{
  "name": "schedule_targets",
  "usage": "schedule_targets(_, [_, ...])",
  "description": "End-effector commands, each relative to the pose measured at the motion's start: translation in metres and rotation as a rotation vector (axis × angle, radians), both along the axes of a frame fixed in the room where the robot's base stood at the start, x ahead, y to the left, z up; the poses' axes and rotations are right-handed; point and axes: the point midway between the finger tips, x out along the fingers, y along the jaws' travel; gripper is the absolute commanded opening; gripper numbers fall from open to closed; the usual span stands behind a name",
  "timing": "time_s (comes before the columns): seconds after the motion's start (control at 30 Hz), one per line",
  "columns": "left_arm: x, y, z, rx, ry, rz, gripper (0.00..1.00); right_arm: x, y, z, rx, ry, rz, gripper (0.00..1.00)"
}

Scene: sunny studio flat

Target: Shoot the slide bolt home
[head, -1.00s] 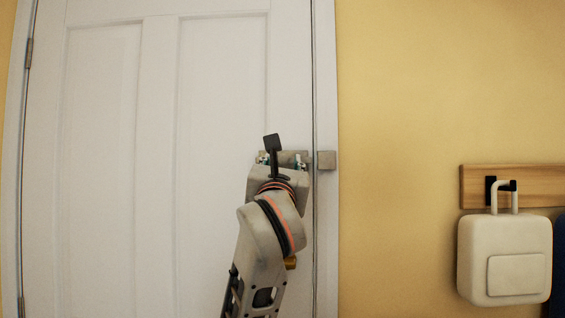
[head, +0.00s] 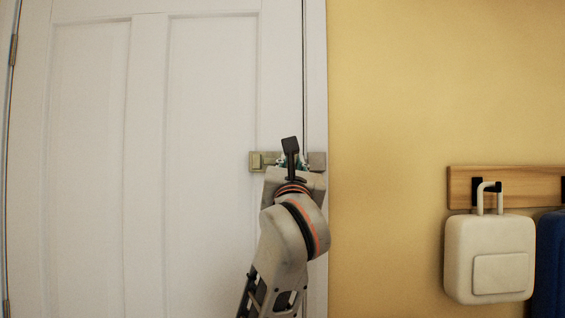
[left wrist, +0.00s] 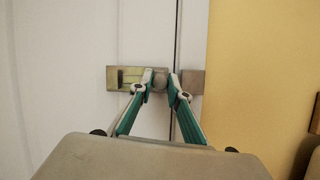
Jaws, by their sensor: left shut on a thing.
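The slide bolt's brass-grey plate (head: 256,162) is on the white door near its right edge; it also shows in the left wrist view (left wrist: 112,78). The square keeper (head: 317,161) is on the frame just across the door gap, and it shows in the left wrist view (left wrist: 193,82). My left gripper (left wrist: 161,86) is shut on the bolt's round knob (left wrist: 160,80), close to the door's edge. In the head view my left gripper (head: 288,163) covers the knob and the plate's right part. The rod's tip is hidden. My right gripper is not in view.
The white panelled door (head: 210,120) stands in its frame, with a yellow wall (head: 390,110) to the right. A cream case (head: 490,258) hangs from a wooden hook rail (head: 460,185), beside a dark blue item (head: 550,262). The wall between door frame and case is bare.

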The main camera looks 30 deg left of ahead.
Motion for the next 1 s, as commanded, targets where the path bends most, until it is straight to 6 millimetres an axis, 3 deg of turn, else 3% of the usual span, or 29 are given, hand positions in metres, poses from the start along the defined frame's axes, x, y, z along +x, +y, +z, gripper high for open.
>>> schedule_targets(0.07, [0.0, -0.002, 0.0, 0.002, 0.001, -0.004, 0.0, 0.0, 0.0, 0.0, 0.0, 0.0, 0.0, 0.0])
schedule_targets(0.1, [0.0, -0.002, 0.0, 0.002, 0.001, -0.005, 0.2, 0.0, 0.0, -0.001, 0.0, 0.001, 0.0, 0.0])
schedule_targets(0.17, [0.0, -0.002, 0.0, 0.002, 0.001, -0.005, 0.34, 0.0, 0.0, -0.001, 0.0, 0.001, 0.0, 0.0])
schedule_targets(0.63, [-0.007, -0.006, -0.004, 0.001, -0.001, -0.004, 0.34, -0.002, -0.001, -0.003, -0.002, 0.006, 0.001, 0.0])
schedule_targets(1.0, [-0.063, -0.039, -0.031, -0.001, 0.0, -0.008, 0.34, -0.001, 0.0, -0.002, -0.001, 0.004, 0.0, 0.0])
